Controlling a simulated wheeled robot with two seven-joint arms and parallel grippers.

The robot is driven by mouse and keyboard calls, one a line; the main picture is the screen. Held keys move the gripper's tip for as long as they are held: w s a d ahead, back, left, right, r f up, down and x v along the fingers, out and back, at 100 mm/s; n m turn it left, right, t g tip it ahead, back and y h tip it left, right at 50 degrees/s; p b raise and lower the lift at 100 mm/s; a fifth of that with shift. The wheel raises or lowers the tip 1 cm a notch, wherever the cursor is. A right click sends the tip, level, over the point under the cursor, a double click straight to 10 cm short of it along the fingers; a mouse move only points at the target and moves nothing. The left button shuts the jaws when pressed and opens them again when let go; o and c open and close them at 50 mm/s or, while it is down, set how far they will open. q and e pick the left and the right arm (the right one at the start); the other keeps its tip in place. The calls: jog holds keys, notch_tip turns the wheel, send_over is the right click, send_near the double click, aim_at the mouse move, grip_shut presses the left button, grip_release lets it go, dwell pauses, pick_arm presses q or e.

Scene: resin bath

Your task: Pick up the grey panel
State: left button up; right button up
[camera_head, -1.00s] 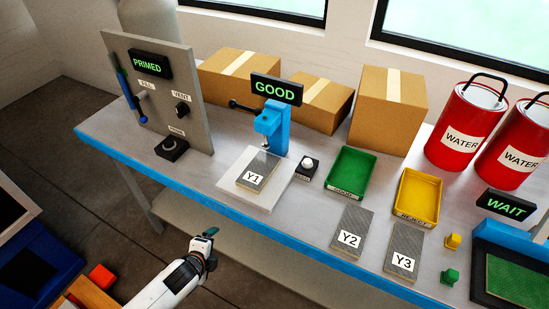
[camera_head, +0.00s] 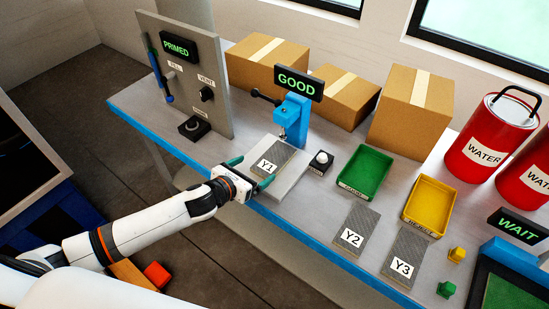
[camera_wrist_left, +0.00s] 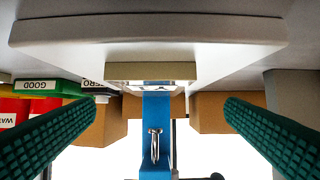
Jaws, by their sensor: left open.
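The grey panel labelled Y1 (camera_head: 282,155) lies on a white plate (camera_head: 292,176) in front of the blue test stand. Two similar grey panels, Y2 (camera_head: 362,219) and Y3 (camera_head: 409,245), lie on the table to the right. My left gripper (camera_head: 250,171) is open at the near edge of Y1, its green fingers spread. In the left wrist view the fingers (camera_wrist_left: 158,128) stand wide apart, with the panel's edge (camera_wrist_left: 120,71) ahead between them, not touched. The white plate shows upside down there. My right gripper is not in view.
The blue stand (camera_head: 293,115) with a GOOD sign rises behind Y1. A green tray (camera_head: 372,165) and yellow tray (camera_head: 432,197) stand right, a switch panel (camera_head: 215,70) left. Cardboard boxes (camera_head: 412,105) and red WATER cans (camera_head: 490,140) line the back.

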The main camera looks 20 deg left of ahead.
aim_at(273, 160)
pick_arm(q)
jog(key=shift+x, duration=0.95)
jog(key=x, duration=0.2)
jog(key=p+x, duration=0.1)
jog(key=x, duration=0.1)
jog(key=shift+w+d, duration=0.2)
jog(key=shift+d, duration=0.25)
jog(key=shift+w+d+f, duration=0.15)
jog(key=shift+w+f, duration=0.05)
jog(key=shift+w, duration=0.1)
jog(key=c, duration=1.2)
jog(key=shift+r, duration=0.1)
